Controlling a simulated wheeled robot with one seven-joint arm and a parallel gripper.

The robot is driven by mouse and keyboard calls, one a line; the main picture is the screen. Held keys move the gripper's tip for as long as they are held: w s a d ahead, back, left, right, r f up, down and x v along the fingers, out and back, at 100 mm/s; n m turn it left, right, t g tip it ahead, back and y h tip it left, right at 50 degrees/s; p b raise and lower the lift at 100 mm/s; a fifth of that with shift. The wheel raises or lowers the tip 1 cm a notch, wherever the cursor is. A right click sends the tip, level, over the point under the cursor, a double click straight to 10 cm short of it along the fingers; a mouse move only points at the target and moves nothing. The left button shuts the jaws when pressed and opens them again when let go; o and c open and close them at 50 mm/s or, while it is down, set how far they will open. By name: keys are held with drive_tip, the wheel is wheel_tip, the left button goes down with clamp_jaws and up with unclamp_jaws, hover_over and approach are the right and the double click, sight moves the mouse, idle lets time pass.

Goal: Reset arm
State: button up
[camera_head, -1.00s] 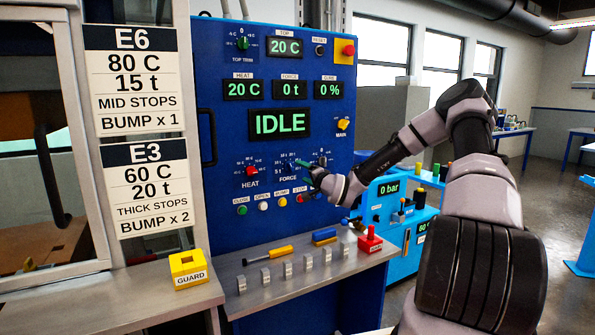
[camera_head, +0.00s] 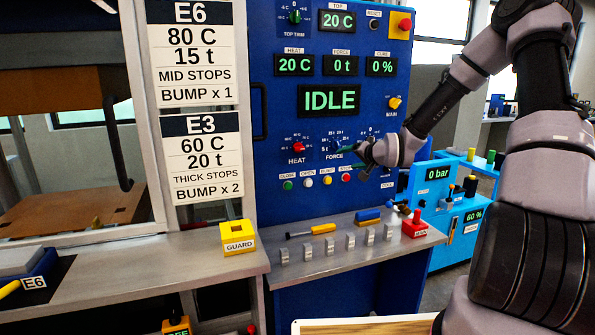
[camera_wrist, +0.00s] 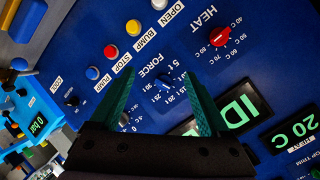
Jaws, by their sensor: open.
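My gripper (camera_head: 354,147) is at the blue control panel (camera_head: 275,105), just right of the FORCE knob (camera_head: 335,146). In the wrist view my gripper's green fingers (camera_wrist: 158,62) are spread apart with nothing between them. The FORCE knob (camera_wrist: 165,83) shows between and beyond the fingers; I cannot tell whether they touch the panel. My arm (camera_head: 440,110) reaches in from the right, over part of the panel.
The red HEAT knob (camera_head: 297,147) and a row of buttons (camera_head: 307,182) are close by. Below, a metal shelf (camera_head: 300,267) holds a screwdriver, several metal blocks and a red block (camera_head: 415,227). A yellow GUARD block (camera_head: 238,236) stands left. A blue cart (camera_head: 470,215) is at right.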

drive_tip(key=s+d+r+n+g+h, duration=0.1)
drive_tip(key=s+d+r+g+h, duration=0.15)
drive_tip(key=s+r, duration=0.55)
drive_tip(key=s+d+r+n+g+h, duration=0.1)
drive_tip(key=s+d+r+g+h, duration=0.15)
drive_tip(key=s+r, duration=0.85)
drive_tip(key=s, duration=0.9)
drive_tip(key=s+r+m+y, duration=0.1)
drive_tip(key=s+r, duration=0.1)
drive_tip(key=s, duration=0.9)
drive_tip(key=shift+y, duration=0.3)
drive_tip(key=shift+a+r, duration=0.1)
